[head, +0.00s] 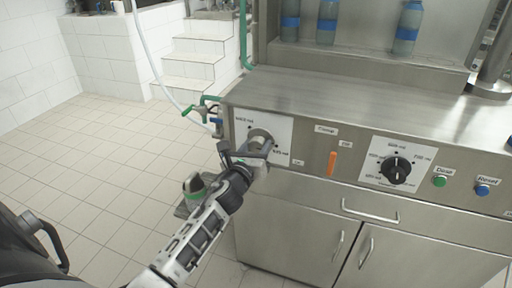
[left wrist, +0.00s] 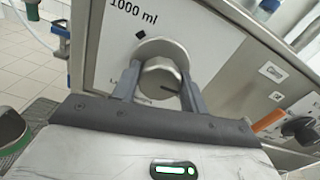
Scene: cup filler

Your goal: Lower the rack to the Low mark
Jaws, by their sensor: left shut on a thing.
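A round metal knob (head: 259,137) sits on a white label plate (head: 283,125) at the left end of the steel machine's front panel. In the left wrist view the knob (left wrist: 160,76) shows close up, with "1000 ml" printed above left, a black diamond mark near it and small print partly hidden below left. My left gripper (head: 256,154) has its two fingers on either side of the knob and is shut on it. The fingers also show in the wrist view (left wrist: 160,85). I cannot clearly make out a rack. My right gripper is not in view.
An orange lever (head: 332,163), a black dial (head: 396,169), a green button (head: 439,181) and a blue button (head: 482,190) lie right along the panel. Bottles (head: 327,22) stand above. A grey dome with a green band (head: 194,186) is beside my left arm. Tiled floor (head: 95,150) is open at left.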

